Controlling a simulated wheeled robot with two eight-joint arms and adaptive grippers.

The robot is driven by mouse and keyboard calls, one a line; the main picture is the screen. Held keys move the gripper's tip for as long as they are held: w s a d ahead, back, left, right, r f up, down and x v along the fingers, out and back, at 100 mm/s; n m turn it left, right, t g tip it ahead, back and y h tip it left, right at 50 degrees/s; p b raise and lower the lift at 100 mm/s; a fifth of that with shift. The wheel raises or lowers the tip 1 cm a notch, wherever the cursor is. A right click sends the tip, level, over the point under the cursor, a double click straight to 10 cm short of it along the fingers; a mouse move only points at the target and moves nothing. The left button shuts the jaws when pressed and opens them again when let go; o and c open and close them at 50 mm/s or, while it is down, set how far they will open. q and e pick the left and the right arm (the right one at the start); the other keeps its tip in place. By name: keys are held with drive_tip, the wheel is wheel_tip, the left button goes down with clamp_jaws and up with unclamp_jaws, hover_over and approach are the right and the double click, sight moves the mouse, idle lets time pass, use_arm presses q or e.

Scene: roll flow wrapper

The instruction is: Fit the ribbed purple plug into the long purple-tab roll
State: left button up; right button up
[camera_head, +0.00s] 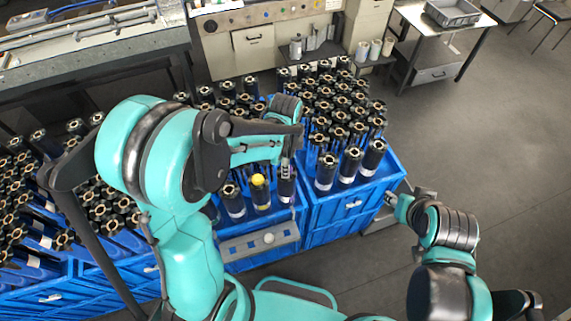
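My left gripper (286,160) points down over a dark roll (287,189) in the front row of the blue cart. A small purple piece, apparently the ribbed purple plug (286,171), shows between its fingertips, right at the roll's top end. The gripper looks shut on it. Whether the plug is inside the roll's bore or just above it is too small to tell. The fingers partly hide the roll's top. My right gripper (391,199) is low at the right, beside the cart, away from the rolls; its finger opening cannot be made out.
A roll with a yellow plug (258,180) stands just left, with another dark roll (233,203) beyond it. Several upright rolls crowd the blue carts (315,235) behind and to both sides.

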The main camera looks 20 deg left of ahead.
use_arm(q)
drive_tip(key=shift+b, duration=0.35)
idle(0.8)
drive_tip(key=shift+f+b, duration=0.55)
drive_tip(key=shift+f, duration=0.05)
drive_tip(key=o, duration=0.5)
drive_tip(key=shift+c, duration=0.2)
drive_tip(key=shift+r, duration=0.15)
wheel_tip(320, 180, up, 11)
drive_tip(key=p, duration=0.7)
drive_tip(key=shift+p, duration=0.4)
drive_tip(key=shift+s+f, duration=0.1)
drive_tip(key=shift+f, duration=0.1)
